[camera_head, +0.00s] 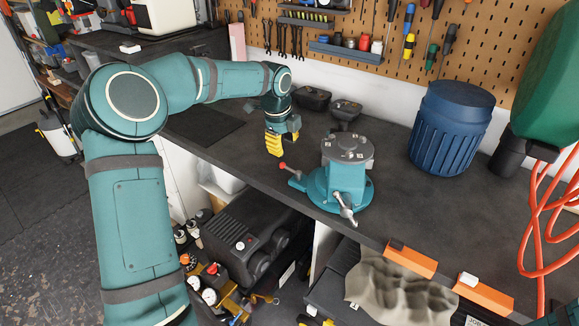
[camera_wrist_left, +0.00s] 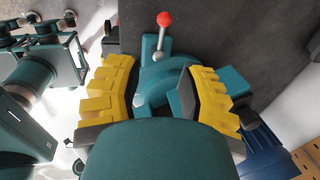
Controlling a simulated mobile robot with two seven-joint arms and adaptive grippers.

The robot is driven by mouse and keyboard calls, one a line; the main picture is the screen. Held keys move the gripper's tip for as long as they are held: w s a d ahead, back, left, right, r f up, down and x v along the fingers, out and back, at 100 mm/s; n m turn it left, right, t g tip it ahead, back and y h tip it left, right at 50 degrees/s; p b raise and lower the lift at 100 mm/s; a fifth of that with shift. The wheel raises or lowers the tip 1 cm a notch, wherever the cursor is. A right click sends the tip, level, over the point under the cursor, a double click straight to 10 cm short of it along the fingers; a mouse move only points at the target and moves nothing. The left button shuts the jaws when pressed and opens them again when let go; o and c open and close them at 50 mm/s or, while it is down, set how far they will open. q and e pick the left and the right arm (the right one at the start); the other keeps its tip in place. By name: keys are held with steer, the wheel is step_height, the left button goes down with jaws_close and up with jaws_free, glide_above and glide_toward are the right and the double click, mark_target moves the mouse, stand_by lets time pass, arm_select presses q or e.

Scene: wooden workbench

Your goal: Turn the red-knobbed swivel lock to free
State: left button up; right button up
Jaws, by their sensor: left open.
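The teal bench vise (camera_head: 347,186) stands on the workbench near its front edge. Its swivel lock is a short metal lever with a red knob (camera_head: 283,166), sticking out from the left of the vise base. In the left wrist view the red knob (camera_wrist_left: 164,19) is at the top centre, above its silver lever. My left gripper (camera_head: 274,146), with yellow ribbed finger pads, points down just above and left of the knob. In the left wrist view it (camera_wrist_left: 162,75) is open and empty, and the knob lies beyond the fingertips. My right gripper is not in view.
The vise's metal handle (camera_head: 345,208) hangs at its front. A blue drum (camera_head: 452,128) stands to the right. Two small dark containers (camera_head: 345,110) sit behind the vise. Orange hose (camera_head: 545,215) hangs at far right. The bench top between vise and drum is clear.

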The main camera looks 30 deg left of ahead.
mark_target(289, 168)
arm_select(q)
steer(key=f, duration=0.3)
steer(key=w+f+b, duration=0.1)
steer(key=f, duration=0.2)
steer(key=w+f, duration=0.1)
steer(key=f, duration=0.2)
steer(key=shift+w+d+f, duration=0.1)
steer(key=shift+f, duration=0.3)
jaws_close()
